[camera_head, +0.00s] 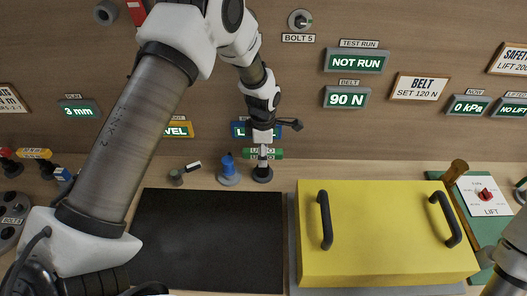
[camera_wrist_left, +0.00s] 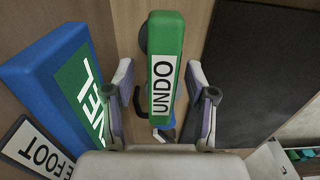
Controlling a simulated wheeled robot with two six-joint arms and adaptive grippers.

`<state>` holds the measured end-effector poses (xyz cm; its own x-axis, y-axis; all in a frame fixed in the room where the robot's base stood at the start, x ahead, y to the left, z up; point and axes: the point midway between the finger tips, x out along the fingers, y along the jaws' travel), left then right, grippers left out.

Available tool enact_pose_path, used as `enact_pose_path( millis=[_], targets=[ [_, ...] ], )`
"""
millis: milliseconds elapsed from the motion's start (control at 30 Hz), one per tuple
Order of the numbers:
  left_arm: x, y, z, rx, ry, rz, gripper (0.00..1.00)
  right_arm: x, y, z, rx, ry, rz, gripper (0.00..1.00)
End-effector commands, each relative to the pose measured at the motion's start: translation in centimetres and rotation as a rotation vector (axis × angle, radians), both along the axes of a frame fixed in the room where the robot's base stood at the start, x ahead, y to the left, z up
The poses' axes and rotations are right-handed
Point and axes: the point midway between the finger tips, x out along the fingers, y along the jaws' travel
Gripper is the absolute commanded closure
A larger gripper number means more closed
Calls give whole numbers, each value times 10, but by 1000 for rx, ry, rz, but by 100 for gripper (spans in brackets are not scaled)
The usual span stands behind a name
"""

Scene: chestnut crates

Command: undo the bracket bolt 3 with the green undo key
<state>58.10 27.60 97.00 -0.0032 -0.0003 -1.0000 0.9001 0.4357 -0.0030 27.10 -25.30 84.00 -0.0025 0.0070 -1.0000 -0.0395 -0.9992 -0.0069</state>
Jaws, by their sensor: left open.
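The green undo key (camera_head: 274,154), a bar with a white UNDO label, stands on a dark round base (camera_head: 262,175) at the back of the bench. In the left wrist view the key (camera_wrist_left: 164,45) lies between the two fingers of my left gripper (camera_wrist_left: 161,90), with a gap on each side. My left gripper (camera_head: 263,146) is open around the key and reaches down to it from above. Bracket bolt 3 cannot be made out for sure; a small label (camera_head: 12,221) at the far left is too blurred to read. My right gripper does not show.
A blue-capped piece (camera_head: 228,169) stands left of the key. A yellow cover (camera_head: 390,235) with two black handles fills the front right. A flat black mat (camera_head: 210,235) lies clear in front.

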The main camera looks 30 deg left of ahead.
Motion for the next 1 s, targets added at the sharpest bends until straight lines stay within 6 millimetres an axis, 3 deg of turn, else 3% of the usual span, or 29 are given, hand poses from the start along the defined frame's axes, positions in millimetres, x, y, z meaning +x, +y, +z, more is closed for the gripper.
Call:
enact_pose_path(
  millis=[233, 400, 767, 867, 1000],
  targets=[
    [0, 0, -5, 0, 0, 0, 44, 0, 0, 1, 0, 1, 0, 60],
    [0, 0, -5, 0, 0, -1, 100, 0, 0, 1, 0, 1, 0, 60],
    [0, 0, -3, 0, -1, -1, 100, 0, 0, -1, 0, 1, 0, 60],
    [1, 0, 8, 1, -4, -1, 100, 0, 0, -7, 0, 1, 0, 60],
    [1, 0, 41, 1, -6, -1, 100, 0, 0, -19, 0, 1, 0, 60]
  ],
)
